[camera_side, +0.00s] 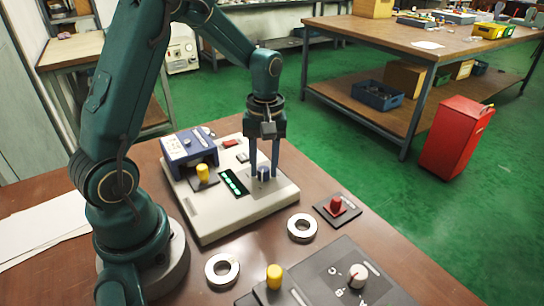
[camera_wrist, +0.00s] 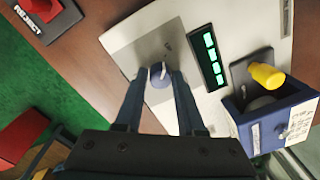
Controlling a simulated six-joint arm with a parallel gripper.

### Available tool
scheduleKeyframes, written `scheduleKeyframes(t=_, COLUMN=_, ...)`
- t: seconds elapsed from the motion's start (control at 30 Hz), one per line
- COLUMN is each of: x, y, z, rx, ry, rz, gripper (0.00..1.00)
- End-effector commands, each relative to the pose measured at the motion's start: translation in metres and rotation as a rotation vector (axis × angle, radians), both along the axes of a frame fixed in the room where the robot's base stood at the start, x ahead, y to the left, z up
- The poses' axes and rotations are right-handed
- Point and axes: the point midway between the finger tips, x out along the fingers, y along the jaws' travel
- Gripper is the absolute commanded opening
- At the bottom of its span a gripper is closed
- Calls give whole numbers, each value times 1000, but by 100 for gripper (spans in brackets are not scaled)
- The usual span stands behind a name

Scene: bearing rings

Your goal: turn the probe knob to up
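A small round blue-grey knob (camera_side: 263,173) stands on the front right of a pale instrument box (camera_side: 222,223). I take it as the probe knob; its label is not readable. My gripper (camera_side: 264,175) points down over it, one finger on each side. In the wrist view the knob (camera_wrist: 160,76) sits between the two fingertips (camera_wrist: 161,79), with a pale pointer line on its top. I cannot tell whether the fingers touch it or leave a small gap.
The instrument has a green display (camera_side: 233,183). A blue box (camera_side: 189,147) and a yellow knob (camera_side: 203,172) stand beside it. Two steel rings (camera_side: 302,228) (camera_side: 222,270), a red reject knob (camera_side: 336,204) and a dark panel with a white knob (camera_side: 357,276) lie on the brown table.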

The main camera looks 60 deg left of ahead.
Motion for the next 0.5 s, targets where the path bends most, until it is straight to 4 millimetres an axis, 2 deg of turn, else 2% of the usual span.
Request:
scheduleKeyframes(t=0.07, x=0, y=0, z=0, rx=0, ry=-1, rz=0, gripper=64)
scheduleKeyframes(t=0.37, x=0, y=0, z=1, rx=1, ry=-1, rz=-1, gripper=64)
scheduleKeyframes(t=0.5, x=2, y=0, z=14, rx=2, ry=-5, rz=-1, gripper=64)
